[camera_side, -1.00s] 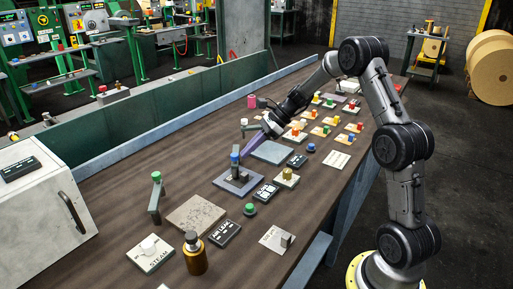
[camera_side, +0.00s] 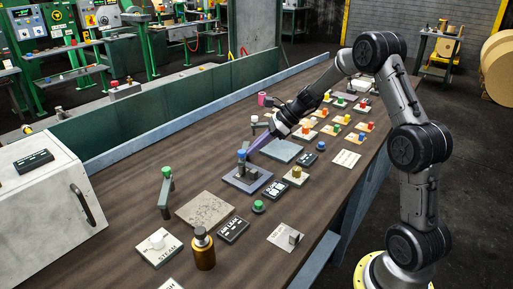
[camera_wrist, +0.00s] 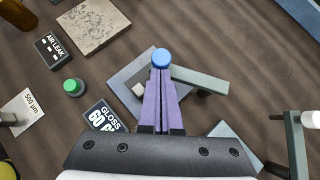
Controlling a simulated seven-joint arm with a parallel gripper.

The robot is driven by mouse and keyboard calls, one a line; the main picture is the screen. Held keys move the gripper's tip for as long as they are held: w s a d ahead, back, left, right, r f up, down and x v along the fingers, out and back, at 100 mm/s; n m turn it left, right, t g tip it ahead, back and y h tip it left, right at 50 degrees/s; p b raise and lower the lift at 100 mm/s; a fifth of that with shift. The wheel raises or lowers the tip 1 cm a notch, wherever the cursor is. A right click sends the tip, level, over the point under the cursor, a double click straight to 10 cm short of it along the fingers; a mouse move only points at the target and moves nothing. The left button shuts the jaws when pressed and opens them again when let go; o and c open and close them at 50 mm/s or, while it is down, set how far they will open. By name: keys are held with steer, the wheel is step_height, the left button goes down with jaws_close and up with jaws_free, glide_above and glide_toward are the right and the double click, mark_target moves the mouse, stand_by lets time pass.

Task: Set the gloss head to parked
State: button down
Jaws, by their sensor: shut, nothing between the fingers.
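The gloss head is a grey lever arm (camera_wrist: 205,80) with a blue knob (camera_wrist: 162,57), standing over a blue-grey plate (camera_wrist: 124,78). A label reading GLOSS 60 (camera_wrist: 102,116) lies next to the plate. In the side view the blue knob (camera_side: 241,154) stands above the plate (camera_side: 240,183). My gripper (camera_wrist: 161,72) has purple fingers shut together with nothing between them. Its tips are right at the blue knob, and I cannot tell whether they touch it. In the side view my gripper (camera_side: 250,154) comes in from the upper right. A small pale block (camera_wrist: 138,89) shows beside the fingers.
An AIR LEAK label (camera_side: 233,230), a green knob (camera_side: 258,206), a speckled slab (camera_side: 205,210) and an amber bottle (camera_side: 203,250) lie nearer the camera. A green-knobbed lever (camera_side: 166,190) stands to the left. Several coloured knobs on plates (camera_side: 338,130) fill the far right of the bench.

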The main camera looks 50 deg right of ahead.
mark_target(241, 151)
steer(key=w+a+m+t+h, duration=0.1)
steer(key=m, duration=0.1)
steer(key=w+a+m+h, duration=0.1)
steer(key=m, duration=0.1)
steer(key=shift+a+t+h, duration=0.3)
steer(key=shift+t, duration=0.1)
steer(key=w+m+h, duration=0.1)
steer(key=w+a+m+h, duration=0.1)
steer(key=m, duration=0.1)
steer(key=shift+w+a+m+t+h, duration=0.2)
steer(key=shift+w+m+t+h, duration=0.1)
steer(key=shift+w+t+h, duration=0.1)
steer(key=shift+w+a+m+h, duration=0.2)
steer(key=shift+w+m+h, duration=0.55)
steer(key=shift+m, duration=0.15)
steer(key=w+m+h, duration=0.3)
steer(key=w+m, duration=0.1)
steer(key=shift+w+d+g, duration=0.1)
steer(key=shift+d+g, duration=0.2)
steer(key=shift+g, duration=0.1)
steer(key=shift+w, duration=0.1)
